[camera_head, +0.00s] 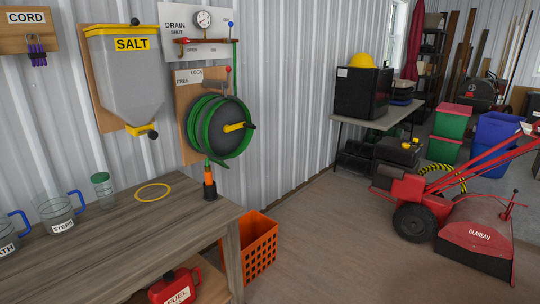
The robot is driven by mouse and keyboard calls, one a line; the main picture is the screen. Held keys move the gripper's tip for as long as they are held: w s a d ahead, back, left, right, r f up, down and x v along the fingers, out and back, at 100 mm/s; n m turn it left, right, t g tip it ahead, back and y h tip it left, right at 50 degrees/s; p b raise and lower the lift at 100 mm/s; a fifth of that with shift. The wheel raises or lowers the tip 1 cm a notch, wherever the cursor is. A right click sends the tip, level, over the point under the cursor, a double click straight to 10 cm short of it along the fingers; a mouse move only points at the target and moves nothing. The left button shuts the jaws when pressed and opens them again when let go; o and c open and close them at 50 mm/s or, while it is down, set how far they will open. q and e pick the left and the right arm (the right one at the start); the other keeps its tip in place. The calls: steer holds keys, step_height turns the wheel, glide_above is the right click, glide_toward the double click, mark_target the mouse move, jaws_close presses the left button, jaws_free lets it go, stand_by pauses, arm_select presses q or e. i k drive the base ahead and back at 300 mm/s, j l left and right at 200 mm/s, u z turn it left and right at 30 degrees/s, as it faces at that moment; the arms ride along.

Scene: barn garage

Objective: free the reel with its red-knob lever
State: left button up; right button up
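The reel (218,132) hangs on a wooden wall board, wound with green hose, its yellow crank (236,127) pointing right. Above it is the red-knob lever (228,70), its knob up at the right of a white plate (189,77). The plate reads LOCK at the upper right and FREE at the lower left; the knob is at the LOCK side. Neither of my grippers is in view.
The wooden bench (120,235) bears labelled jugs (58,212), a green-lidded jar (103,185) and a yellow ring (153,192). The salt hopper (128,70) hangs left of the reel, the drain board (200,32) above. An orange crate (262,245) stands below right; open floor lies beyond.

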mark_target(228, 69)
steer(key=i+z, duration=0.35)
steer(key=i, duration=0.2)
steer(key=i+j+z, duration=0.1)
steer(key=i+z, duration=0.3)
steer(key=i, duration=0.8)
steer(key=i+l, duration=0.15)
steer(key=i, duration=0.45)
steer(key=j+u, duration=0.05)
